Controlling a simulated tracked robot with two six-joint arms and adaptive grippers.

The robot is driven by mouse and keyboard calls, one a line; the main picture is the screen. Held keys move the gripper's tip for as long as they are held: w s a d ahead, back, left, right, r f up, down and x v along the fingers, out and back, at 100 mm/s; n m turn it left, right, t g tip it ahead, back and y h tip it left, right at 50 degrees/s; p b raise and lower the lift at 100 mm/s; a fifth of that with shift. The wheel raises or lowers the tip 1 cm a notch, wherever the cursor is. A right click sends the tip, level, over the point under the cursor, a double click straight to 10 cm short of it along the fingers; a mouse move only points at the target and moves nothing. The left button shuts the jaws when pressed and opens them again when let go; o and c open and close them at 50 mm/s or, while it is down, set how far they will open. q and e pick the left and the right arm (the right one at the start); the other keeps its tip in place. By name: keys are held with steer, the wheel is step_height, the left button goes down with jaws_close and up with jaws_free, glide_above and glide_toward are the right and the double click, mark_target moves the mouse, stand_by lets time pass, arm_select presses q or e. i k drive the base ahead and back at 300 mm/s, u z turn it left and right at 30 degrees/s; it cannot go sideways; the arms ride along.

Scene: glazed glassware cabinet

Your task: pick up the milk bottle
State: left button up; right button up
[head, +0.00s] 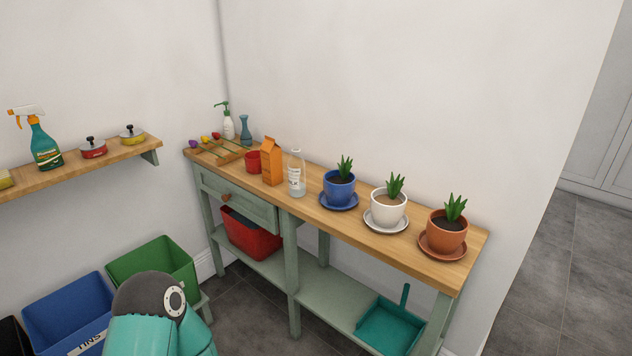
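A clear glass bottle with a white label (296,176), which I take to be the milk bottle, stands upright on the wooden top of a green side table (407,240). It stands between an orange carton (271,163) on its left and a blue plant pot (339,187) on its right. Part of my own arm, teal with a dark round joint, shows at the bottom left, well apart from the bottle. Neither gripper is in view.
A white pot (388,208) and a terracotta pot (446,235) stand to the right. A red cup (253,163) is beside the carton. A wall shelf (85,170) holds a spray bottle (44,146). Blue (65,308) and green (150,262) bins stand below.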

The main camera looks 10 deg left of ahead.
mark_target(296, 176)
steer(key=z, duration=0.55)
steer(key=i, duration=0.2)
steer(key=u, duration=3.3)
steer(key=i, duration=2.2)
steer(key=z, duration=2.4)
